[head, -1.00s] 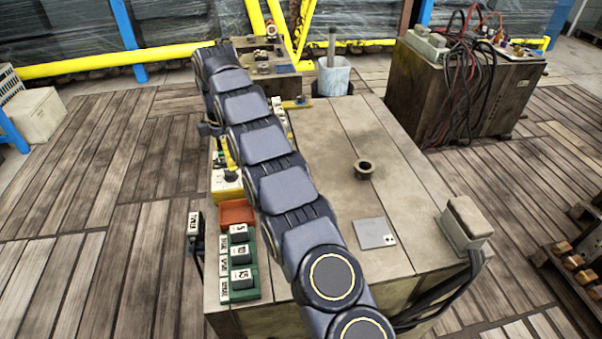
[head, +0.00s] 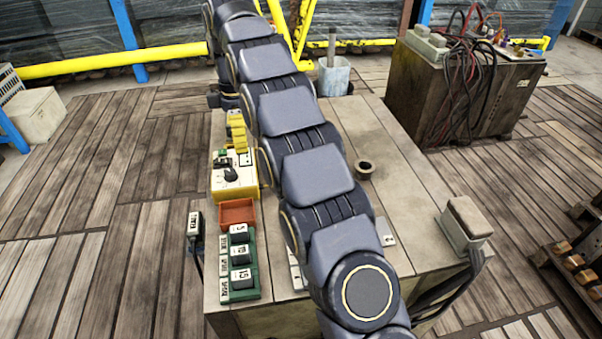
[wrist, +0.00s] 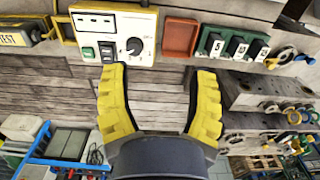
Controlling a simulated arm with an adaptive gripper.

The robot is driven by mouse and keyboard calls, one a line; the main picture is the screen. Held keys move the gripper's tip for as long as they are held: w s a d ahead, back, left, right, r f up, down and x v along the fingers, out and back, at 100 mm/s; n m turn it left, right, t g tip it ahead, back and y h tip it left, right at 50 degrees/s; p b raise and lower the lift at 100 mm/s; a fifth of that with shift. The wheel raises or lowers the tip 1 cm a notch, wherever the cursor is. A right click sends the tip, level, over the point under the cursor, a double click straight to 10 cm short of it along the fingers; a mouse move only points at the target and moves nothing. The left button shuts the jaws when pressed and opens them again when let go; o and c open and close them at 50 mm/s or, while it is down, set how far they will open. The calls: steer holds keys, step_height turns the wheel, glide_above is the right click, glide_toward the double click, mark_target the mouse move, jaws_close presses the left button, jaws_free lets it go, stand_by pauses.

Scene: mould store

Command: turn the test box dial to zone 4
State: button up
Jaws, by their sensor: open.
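The test box is a yellow box with a white face (head: 243,160) near the left edge of the bench in the head view. It also shows at the top of the wrist view (wrist: 148,22). Its black dial (wrist: 134,46) is in plain sight; the zone marks and pointer setting are too small to read. A green switch (wrist: 88,52) sits left of the dial. My gripper (wrist: 160,70) has two yellow fingers spread wide with nothing between them. In the wrist view the fingertips lie below the dial, the left one near the box's lower edge. I cannot tell the gap in depth.
An orange-red tray (head: 237,212) and a green rack (head: 254,284) of numbered blocks stand beside the box on the near side. A yellow item marked TEST (wrist: 14,38) is at the wrist view's left. A dark ring (head: 365,169) stands on the bench.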

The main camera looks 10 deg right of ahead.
steer(key=s+d+r+m, duration=0.2)
steer(key=s+d+m, duration=0.2)
steer(key=s, duration=0.5)
steer(key=s+d+r+m+g, duration=0.1)
steer(key=s+d+r+m, duration=0.2)
steer(key=s, duration=0.6)
steer(key=d+m, duration=0.1)
steer(key=m, duration=0.1)
steer(key=shift+s+m, duration=0.3)
steer(key=shift+m, duration=0.1)
steer(key=shift+s+d, duration=0.1)
steer(key=shift+d, duration=0.05)
steer(key=s+d+f+m, duration=0.1)
steer(key=s+m, duration=0.3)
steer(key=s, duration=0.6)
steer(key=s+d+f+m, duration=0.1)
steer(key=s+f+m, duration=0.3)
steer(key=s, duration=0.7)
steer(key=shift+s+d+f+g, duration=0.2)
steer(key=shift+d+g, duration=0.2)
